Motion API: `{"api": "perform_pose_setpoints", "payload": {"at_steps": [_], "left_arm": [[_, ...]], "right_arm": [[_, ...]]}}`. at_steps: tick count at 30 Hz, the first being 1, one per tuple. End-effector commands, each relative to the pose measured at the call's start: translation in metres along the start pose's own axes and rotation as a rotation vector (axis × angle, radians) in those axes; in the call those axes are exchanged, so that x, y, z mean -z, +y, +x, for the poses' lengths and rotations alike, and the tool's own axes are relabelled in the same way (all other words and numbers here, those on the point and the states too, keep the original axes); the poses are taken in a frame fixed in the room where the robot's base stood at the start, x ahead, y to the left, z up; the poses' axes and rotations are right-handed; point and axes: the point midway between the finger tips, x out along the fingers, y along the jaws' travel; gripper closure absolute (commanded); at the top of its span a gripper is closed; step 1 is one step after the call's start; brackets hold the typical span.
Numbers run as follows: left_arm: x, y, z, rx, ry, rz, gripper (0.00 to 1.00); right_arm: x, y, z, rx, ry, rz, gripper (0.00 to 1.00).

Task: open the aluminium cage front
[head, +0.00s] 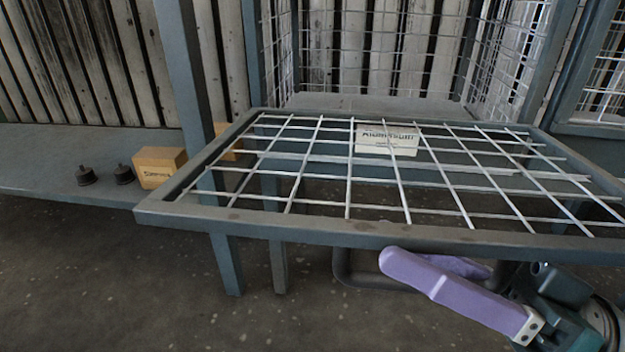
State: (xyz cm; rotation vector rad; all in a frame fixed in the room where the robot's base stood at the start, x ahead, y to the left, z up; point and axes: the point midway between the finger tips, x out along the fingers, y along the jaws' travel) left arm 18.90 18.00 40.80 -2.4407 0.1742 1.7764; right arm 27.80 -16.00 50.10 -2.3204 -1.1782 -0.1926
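The aluminium cage front (365,232) is a grey-framed wire mesh panel. It lies about level, swung down and outward, and the cage opening behind it is uncovered. A white sign reading Aluminium (374,147) shows through the mesh. A dark bar handle (372,284) hangs below the panel's near edge. My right gripper (425,265), with purple fingers, is below that edge at the handle. Its near finger hides part of the handle, so I cannot tell whether it grips it. My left gripper is not in view.
The cage (380,50) has wire mesh sides and slatted panels behind. Another mesh cage (606,90) stands at the right. At the left, a grey shelf (50,160) holds a wooden box (158,168) and two small dark knobbed parts (86,176). The floor at front left is clear.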

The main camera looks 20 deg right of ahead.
Motion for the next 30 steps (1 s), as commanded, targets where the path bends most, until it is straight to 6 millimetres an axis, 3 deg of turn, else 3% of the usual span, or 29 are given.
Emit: {"api": "perform_pose_setpoints", "payload": {"at_steps": [8, 21, 30], "left_arm": [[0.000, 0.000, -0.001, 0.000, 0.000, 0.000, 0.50], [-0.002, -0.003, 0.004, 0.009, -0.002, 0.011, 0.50], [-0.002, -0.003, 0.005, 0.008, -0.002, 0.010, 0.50]], "right_arm": [[0.000, 0.000, -0.006, 0.000, -0.001, 0.000, 0.53], [-0.002, 0.000, -0.087, -0.003, -0.004, 0.002, 0.53], [-0.001, -0.002, -0.102, 0.001, -0.004, 0.003, 0.53]]}}
